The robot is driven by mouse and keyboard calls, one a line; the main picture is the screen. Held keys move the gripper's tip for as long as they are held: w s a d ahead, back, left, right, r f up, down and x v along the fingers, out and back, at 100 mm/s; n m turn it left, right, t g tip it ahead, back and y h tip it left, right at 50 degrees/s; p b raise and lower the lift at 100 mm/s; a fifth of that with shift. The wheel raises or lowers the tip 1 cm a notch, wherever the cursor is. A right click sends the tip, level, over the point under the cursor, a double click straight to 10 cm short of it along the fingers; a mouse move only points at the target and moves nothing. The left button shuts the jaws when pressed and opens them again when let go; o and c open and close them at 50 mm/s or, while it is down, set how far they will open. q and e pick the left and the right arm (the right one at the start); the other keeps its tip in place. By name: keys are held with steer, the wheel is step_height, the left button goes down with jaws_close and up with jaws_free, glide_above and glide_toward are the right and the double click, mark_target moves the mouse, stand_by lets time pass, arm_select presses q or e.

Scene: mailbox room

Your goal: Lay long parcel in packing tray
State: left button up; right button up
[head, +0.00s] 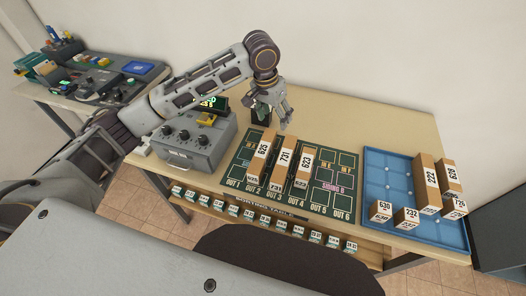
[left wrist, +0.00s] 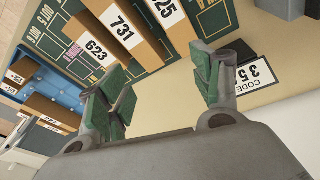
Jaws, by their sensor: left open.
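Three long brown parcels lie side by side on the green sorting mat (head: 238,183): parcel 625 (head: 262,150), parcel 731 (head: 284,160) and parcel 623 (head: 304,168). The blue tray (head: 375,180) at the right of the table holds several parcels, including a tall one marked 222 (head: 430,182). My left gripper (head: 276,112) is open and empty above the table, behind the mat. In the left wrist view its green-padded fingers (left wrist: 165,88) are spread with nothing between them, and the ends of parcel 623 (left wrist: 98,52) and parcel 731 (left wrist: 124,35) lie beyond. My right gripper does not show.
A grey control box (head: 190,140) with knobs stands left of the mat. A small dark display with green digits (head: 210,101) is behind it. A shelf with several small labelled blocks (head: 265,220) runs below the table front. The table's back right is clear.

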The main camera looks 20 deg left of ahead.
arm_select(q)
steer(key=s+a+n, duration=0.1)
steer(key=s+a+n+g+y, duration=0.1)
steer(key=s+a+n, duration=0.1)
steer(key=shift+s+f+n+g+y, duration=0.25)
steer(key=shift+s+n+g+y, duration=0.05)
steer(key=shift+g, duration=0.1)
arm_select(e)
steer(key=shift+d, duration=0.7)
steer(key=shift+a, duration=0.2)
arm_select(q)
glide_above(262, 149)
step_height(262, 149, down, 7)
steer(key=shift+s, duration=0.15)
steer(key=shift+f, duration=0.8)
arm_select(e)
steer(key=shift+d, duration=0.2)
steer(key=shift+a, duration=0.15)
